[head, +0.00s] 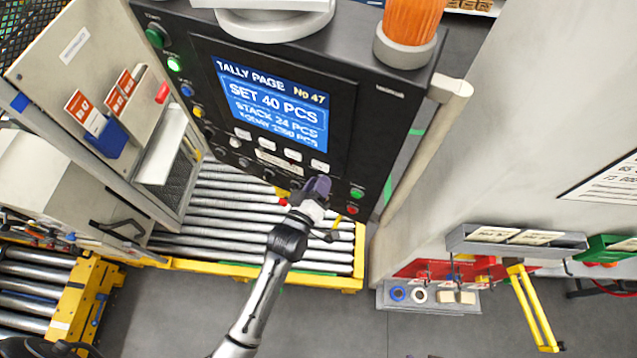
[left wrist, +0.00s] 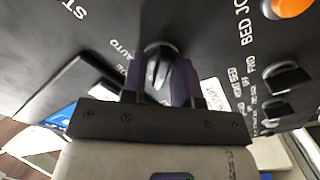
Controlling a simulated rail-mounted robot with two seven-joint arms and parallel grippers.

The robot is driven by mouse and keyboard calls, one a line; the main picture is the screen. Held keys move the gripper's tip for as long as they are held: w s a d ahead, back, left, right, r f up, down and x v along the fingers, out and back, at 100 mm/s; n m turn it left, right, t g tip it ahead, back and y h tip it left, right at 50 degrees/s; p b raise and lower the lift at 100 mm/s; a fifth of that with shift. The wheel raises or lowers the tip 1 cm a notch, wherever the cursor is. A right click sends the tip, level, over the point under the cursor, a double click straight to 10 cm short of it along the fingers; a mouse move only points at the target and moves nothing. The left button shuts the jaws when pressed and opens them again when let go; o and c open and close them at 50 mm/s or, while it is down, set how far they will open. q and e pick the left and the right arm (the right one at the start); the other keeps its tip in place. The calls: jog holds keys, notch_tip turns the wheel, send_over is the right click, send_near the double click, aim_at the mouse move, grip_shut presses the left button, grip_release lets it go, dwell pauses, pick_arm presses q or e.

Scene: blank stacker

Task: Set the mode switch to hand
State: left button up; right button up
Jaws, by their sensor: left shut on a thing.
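The mode switch (left wrist: 158,52) is a dark rotary knob on the black control panel (left wrist: 60,40). It sits between the two purple fingers of my left gripper (head: 316,187) in the left wrist view, and they are shut on it. The word AUTO is printed on the panel just left of the knob. A second label there is partly covered, and I cannot read the hand mark or tell exactly where the knob points. In the head view my left gripper covers the switch at the lower right of the panel. My right gripper does not show.
The panel's screen (head: 270,103) is above my left gripper. A green button (head: 357,193) and a red button (head: 352,210) are close on its right. More black knobs (left wrist: 287,78) and an orange button (left wrist: 292,6) show in the left wrist view. A roller conveyor (head: 222,222) lies below.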

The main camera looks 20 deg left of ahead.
pick_arm(q)
jog(key=o, duration=0.6)
jog(key=shift+s+a+b, duration=0.15)
jog(key=shift+s+b, duration=0.7)
jog(key=shift+s, duration=2.6)
jog(key=shift+s+a+b, duration=0.15)
jog(key=shift+s+b, duration=0.65)
jog(key=shift+s, duration=2.65)
